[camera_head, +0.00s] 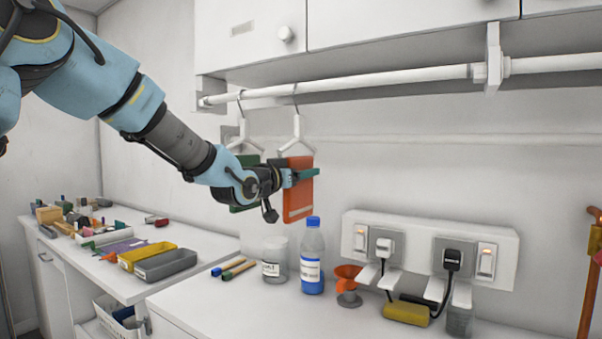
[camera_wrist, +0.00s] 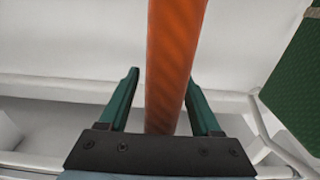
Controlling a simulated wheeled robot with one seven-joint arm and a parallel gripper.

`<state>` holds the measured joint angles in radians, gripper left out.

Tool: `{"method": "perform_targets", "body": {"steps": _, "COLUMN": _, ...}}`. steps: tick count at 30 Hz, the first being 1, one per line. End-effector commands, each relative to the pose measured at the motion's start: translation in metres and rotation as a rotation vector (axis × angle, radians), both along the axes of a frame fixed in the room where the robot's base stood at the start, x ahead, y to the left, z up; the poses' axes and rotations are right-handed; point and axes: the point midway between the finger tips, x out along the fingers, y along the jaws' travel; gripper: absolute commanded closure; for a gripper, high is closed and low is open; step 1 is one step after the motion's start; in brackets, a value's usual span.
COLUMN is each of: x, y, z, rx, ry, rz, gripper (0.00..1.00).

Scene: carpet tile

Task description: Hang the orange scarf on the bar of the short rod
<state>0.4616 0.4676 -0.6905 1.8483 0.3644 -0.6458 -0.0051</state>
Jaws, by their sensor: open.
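The orange scarf (camera_head: 298,200) hangs flat below a white hanger (camera_head: 297,135) on the white rod (camera_head: 350,82) under the cabinets. A light stripe crosses its lower part. My gripper (camera_head: 305,174) is at the scarf's upper half, its green fingers level with it. In the wrist view the scarf (camera_wrist: 175,50) is an upright orange strip between the fingers of my gripper (camera_wrist: 160,85). The fingers stand apart, with a gap at the left; contact at the right is unclear. I cannot tell which bar is the short rod.
A green cloth (camera_head: 245,162) hangs left of the scarf, partly behind my arm; it also shows in the wrist view (camera_wrist: 300,75). A bracket (camera_head: 493,62) holds the rod at right. Below stand a jar (camera_head: 275,262), a blue-capped bottle (camera_head: 313,262) and a socket panel (camera_head: 415,235).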

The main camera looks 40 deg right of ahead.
Motion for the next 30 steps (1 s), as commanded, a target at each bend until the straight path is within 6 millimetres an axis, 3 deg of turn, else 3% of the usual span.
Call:
{"method": "perform_targets", "body": {"steps": 5, "x": -0.003, "y": 0.012, "z": -0.001, "rx": 0.0, "ry": -0.003, "rz": 0.001, "gripper": 0.35}}
{"method": "perform_targets", "body": {"steps": 18, "x": -0.022, "y": 0.086, "z": -0.003, "rx": 0.0, "ry": -0.005, "rz": 0.002, "gripper": 0.35}}
{"method": "perform_targets", "body": {"steps": 24, "x": -0.027, "y": 0.102, "z": -0.003, "rx": 0.0, "ry": -0.002, "rz": 0.001, "gripper": 0.35}}
{"method": "perform_targets", "body": {"steps": 30, "x": -0.028, "y": 0.105, "z": -0.003, "rx": -0.001, "ry": 0.0, "rz": 0.0, "gripper": 0.35}}
